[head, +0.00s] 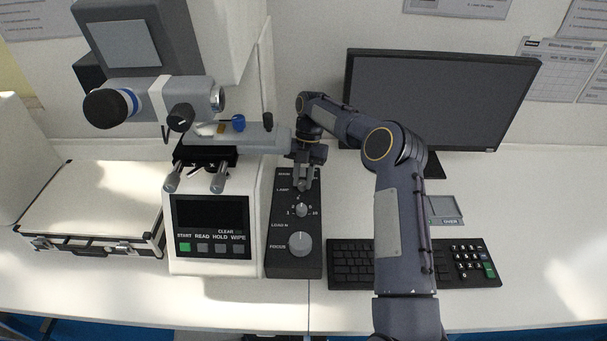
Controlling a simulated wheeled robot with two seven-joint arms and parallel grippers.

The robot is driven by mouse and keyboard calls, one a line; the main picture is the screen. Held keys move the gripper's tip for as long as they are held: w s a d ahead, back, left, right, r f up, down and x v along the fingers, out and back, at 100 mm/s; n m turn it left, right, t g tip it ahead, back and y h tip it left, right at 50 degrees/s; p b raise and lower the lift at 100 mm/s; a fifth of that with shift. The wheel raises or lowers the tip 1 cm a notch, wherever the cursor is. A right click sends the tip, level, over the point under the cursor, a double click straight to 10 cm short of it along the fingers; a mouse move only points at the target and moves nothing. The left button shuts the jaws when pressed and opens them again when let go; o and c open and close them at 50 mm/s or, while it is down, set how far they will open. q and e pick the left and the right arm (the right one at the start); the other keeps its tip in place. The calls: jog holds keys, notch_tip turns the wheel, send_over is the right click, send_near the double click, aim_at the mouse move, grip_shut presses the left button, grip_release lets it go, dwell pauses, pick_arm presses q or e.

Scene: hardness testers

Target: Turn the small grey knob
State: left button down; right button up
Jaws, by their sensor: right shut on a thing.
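A black control panel (284,262) stands right of the tester's display, with the labels LAMP, LOAD N and FOCUS. My right gripper (302,186) reaches down over its upper part, by the LAMP label. It is shut on a small part there, which I take to be the small grey knob; the fingers hide most of it. Just below the fingertips, a round grey dial knob (302,210) with numbers around it shows uncovered. A larger grey FOCUS knob (300,244) sits lower on the panel. My left gripper is not in view.
The white hardness tester (212,266) with its eyepiece stands left of the panel. A silver case (95,195) lies further left. A monitor (450,95) and a black keyboard (350,265) are on the right, under and beside my right arm. The right front of the table is clear.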

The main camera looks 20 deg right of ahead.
jog(key=n+h+p, duration=0.1)
jog(key=n, duration=0.2)
jog(key=shift+w+n+g, duration=0.1)
jog(key=shift+n+g, duration=0.2)
jog(key=shift+a+n+h+p, duration=0.15)
jog(key=shift+n+h+p, duration=0.35)
jog(key=shift+n, duration=0.7)
jog(key=o, duration=1)
